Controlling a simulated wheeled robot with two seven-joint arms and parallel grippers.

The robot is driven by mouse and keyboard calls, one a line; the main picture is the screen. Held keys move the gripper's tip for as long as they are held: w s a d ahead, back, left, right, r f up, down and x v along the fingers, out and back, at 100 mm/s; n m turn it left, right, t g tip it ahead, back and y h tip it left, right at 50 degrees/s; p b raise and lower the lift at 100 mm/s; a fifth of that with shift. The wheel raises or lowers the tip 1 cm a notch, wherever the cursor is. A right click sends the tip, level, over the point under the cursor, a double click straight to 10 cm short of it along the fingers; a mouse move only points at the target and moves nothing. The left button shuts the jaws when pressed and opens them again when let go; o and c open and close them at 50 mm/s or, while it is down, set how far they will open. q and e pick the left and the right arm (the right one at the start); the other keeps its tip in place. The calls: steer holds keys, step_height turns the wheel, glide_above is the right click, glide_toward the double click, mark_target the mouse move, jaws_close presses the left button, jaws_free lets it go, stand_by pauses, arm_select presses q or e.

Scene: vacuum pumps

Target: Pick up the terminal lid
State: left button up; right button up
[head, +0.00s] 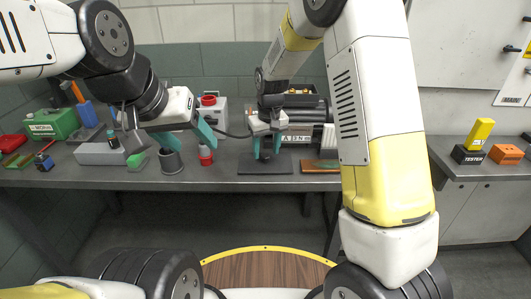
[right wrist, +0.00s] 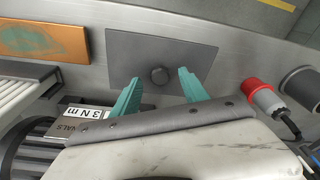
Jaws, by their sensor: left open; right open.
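A flat dark grey plate (head: 250,170) lies on the bench at the front, below my right gripper (head: 267,153). I cannot tell for certain that this is the terminal lid. My left gripper (head: 188,138) is open and empty above a grey cup (head: 171,164).
The pump (head: 303,112) stands behind the right gripper. A copper-coloured plate (head: 320,166) lies to the right. A yellow tester (head: 480,135) stands far right.

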steer(key=shift+w+a+f, duration=0.1)
steer(key=shift+w+f, duration=0.1)
steer(key=shift+f, duration=0.65)
steer(key=shift+c, duration=0.4)
jaws_close()
steer(key=shift+r, duration=0.2)
